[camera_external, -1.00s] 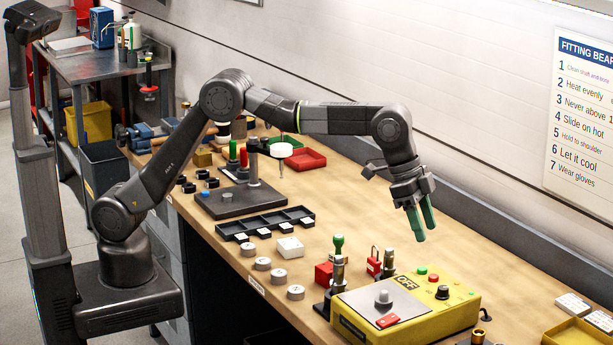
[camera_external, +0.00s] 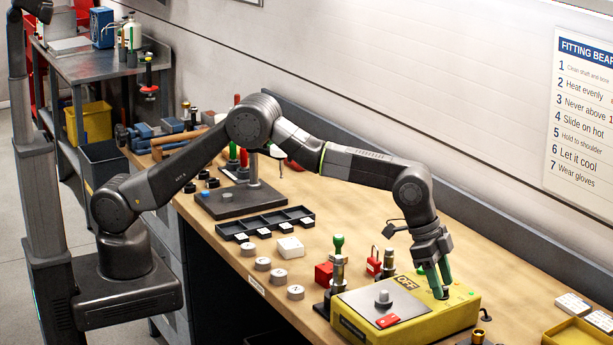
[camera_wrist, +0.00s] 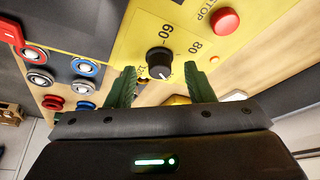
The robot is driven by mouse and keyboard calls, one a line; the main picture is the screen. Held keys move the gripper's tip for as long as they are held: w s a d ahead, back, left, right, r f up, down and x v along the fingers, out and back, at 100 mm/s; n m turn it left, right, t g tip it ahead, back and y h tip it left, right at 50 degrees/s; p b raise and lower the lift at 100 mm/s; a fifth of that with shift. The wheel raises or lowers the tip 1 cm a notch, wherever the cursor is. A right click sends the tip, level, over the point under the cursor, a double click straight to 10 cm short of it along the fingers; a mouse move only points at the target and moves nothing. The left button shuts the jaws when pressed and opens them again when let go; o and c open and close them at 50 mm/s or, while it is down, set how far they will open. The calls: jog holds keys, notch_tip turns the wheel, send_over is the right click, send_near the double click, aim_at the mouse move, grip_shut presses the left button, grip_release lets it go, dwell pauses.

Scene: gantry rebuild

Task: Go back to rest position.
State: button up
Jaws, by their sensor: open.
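My gripper (camera_external: 441,288) is lowered over the right part of the yellow control box (camera_external: 455,318), which has an OFF label. It is open, with green fingers pointing down. In the wrist view my gripper (camera_wrist: 161,74) has one finger on each side of the black dial knob (camera_wrist: 159,62), with a visible gap on both sides. The knob's pointer is toward the lower right, away from the printed 60 and 80. In the external view the fingers mostly hide the knob.
A red stop button (camera_wrist: 225,21) sits near the knob. Left of the box stand a green-topped post (camera_external: 338,262), a red block (camera_external: 324,274) and a red padlock (camera_external: 374,263). Coloured sockets (camera_wrist: 83,67) show in the wrist view.

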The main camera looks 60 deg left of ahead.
jog(key=shift+d+f, duration=0.15)
jog(key=shift+f, duration=0.15)
jog(key=shift+r, duration=0.15)
